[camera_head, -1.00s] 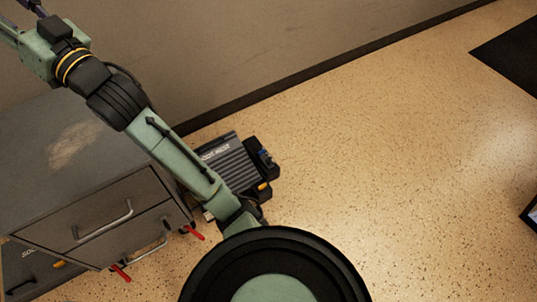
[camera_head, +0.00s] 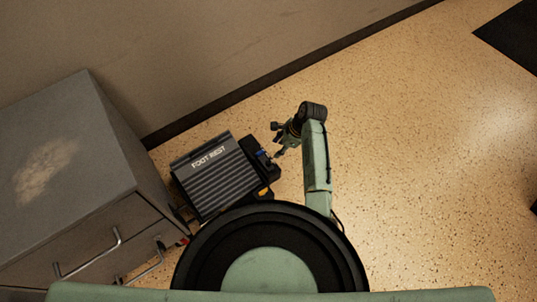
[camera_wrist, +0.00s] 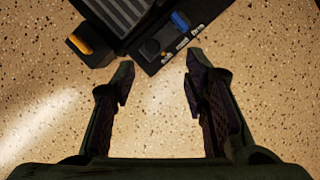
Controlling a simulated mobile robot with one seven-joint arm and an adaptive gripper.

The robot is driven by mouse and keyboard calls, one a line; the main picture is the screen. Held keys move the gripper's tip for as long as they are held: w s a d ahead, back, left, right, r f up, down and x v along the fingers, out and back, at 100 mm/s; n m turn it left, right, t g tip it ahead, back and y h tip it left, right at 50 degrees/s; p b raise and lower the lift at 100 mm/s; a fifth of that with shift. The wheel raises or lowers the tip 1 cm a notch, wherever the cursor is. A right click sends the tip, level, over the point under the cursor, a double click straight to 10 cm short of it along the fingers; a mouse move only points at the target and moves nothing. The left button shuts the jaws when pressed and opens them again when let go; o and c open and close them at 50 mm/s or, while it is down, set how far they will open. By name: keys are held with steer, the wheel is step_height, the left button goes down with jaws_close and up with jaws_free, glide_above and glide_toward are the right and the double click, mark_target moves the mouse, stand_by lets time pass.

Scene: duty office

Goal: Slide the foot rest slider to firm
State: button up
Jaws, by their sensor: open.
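The foot rest (camera_head: 215,178), a dark ribbed platform marked FOOT REST, lies on the floor beside the cabinet. Along its right side runs a black panel (camera_wrist: 152,54) with a blue slider (camera_wrist: 180,20) in it; the slider also shows in the head view (camera_head: 263,156). Small white labels line the panel edge, too small to read surely. My gripper (camera_wrist: 160,70) is open and empty, its fingertips apart on the near side of the panel. In the head view my gripper (camera_head: 279,151) is just right of the foot rest.
A grey drawer cabinet (camera_head: 75,150) stands close on the left. The wall (camera_head: 200,50) runs behind the foot rest. A yellow-orange part (camera_wrist: 82,41) sits at the foot rest's corner. Speckled floor (camera_head: 410,160) to the right is clear, with a dark mat (camera_head: 510,35) farther off.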

mark_target(269, 162)
steer(key=shift+m, duration=0.3)
steer(key=b+x, duration=0.1)
steer(key=x, duration=0.6)
steer(key=s+b+x, duration=0.1)
steer(key=x, duration=0.3)
steer(key=shift+s+d+f+b, duration=0.1)
steer(key=shift+d+f+b, duration=0.15)
steer(key=shift+d+b, duration=0.15)
jaws_close()
